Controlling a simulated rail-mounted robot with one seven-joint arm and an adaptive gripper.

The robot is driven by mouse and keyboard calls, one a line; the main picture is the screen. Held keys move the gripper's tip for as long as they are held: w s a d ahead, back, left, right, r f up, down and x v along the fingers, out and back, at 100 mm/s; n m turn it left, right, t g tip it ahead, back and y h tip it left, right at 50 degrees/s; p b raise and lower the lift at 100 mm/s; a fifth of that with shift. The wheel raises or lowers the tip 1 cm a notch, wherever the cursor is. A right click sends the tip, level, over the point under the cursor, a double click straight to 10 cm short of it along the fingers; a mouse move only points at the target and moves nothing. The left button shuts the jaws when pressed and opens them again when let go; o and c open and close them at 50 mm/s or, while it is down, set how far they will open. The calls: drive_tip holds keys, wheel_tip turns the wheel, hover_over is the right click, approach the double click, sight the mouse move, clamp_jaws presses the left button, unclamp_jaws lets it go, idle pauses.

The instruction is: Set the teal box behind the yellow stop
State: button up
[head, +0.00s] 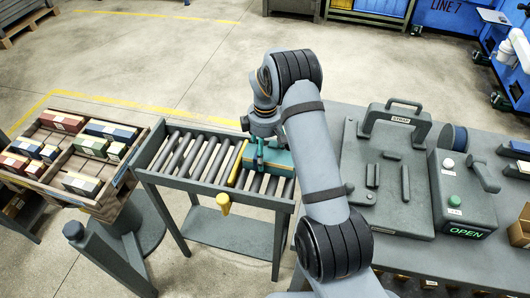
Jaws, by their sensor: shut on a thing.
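The teal box (281,160) is at the right part of the roller conveyor (205,186), just to the right of the yellow stop (237,164). The yellow stop is a bar across the rollers, with a yellow handle (223,201) at the conveyor's front side. My gripper (260,157) is shut on the teal box near its left end, close to the stop. My arm covers the right side of the box. I cannot tell whether the box rests on the rollers or hangs slightly above, or whether it touches the stop.
A tilted wooden tray (45,140) with several red, blue, green and tan boxes stands left of the conveyor. The conveyor's left rollers are bare. A grey workbench (456,254) on the right carries a handled grey case (390,185) and a control box (463,190) reading OPEN.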

drive_tip(key=shift+f+b, duration=0.35)
idle(0.4)
drive_tip(key=o, duration=1.2)
drive_tip(key=shift+o, duration=0.7)
drive_tip(key=shift+o, duration=1)
drive_tip(key=shift+r, duration=0.15)
drive_tip(key=shift+r+p, duration=3.1)
drive_tip(key=shift+r, duration=0.85)
drive_tip(key=shift+f, duration=0.2)
